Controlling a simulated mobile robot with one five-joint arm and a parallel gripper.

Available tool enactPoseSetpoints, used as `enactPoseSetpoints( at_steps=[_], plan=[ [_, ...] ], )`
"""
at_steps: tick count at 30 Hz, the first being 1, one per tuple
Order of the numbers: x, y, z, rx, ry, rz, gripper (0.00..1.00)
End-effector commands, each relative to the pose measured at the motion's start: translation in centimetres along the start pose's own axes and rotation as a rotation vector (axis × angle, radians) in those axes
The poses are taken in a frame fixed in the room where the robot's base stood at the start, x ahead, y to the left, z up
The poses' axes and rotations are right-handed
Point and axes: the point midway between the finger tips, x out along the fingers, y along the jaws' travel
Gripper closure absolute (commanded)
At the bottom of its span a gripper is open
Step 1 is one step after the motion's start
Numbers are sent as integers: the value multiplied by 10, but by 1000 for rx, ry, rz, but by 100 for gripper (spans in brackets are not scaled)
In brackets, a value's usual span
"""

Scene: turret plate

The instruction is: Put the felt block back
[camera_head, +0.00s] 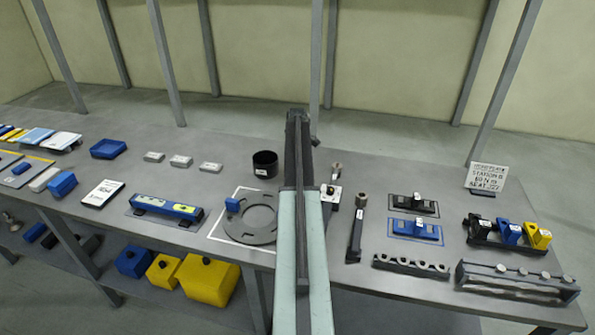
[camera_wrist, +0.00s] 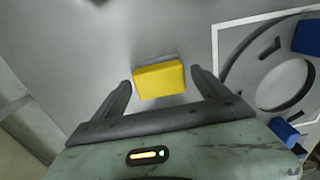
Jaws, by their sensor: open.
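A plain yellow block (camera_wrist: 160,80) lies on the grey table in the wrist view; its material cannot be told, but it may be the felt block. My gripper (camera_wrist: 162,78) is open, with one finger on each side of it and gaps on both sides. Whether the fingers are down at its height is unclear. I cannot make out this block in the head view, where my arm covers part of the table. The grey turret plate (camera_head: 265,224) lies inside a white outline, with a blue block (camera_head: 233,205) at its left edge. The plate (camera_wrist: 243,85) also shows right of my gripper.
A black cup (camera_head: 265,164) stands behind the plate. A blue holder (camera_head: 166,207) lies to its left. A black bar tool (camera_head: 356,230), blue-and-black fixtures (camera_head: 415,228) and a slotted rack (camera_head: 411,265) are right of my arm. Yellow bins (camera_head: 207,280) sit below the table.

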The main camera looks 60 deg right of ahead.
Motion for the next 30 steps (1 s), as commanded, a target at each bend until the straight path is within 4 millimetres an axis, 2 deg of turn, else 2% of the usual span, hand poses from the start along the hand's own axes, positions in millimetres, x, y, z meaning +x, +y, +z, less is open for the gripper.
enactPoseSetpoints(
  at_steps=[1,9,13,17,26,29,30],
  plan=[
    [-17,0,0,0,0,0,15],
    [-79,0,0,1,0,0,15],
    [-102,0,1,1,0,0,15],
    [-110,0,1,1,0,0,15],
    [-107,0,1,1,0,0,15],
    [-107,-14,-16,4,0,0,15],
    [-107,-30,-34,8,0,0,15]
  ],
)
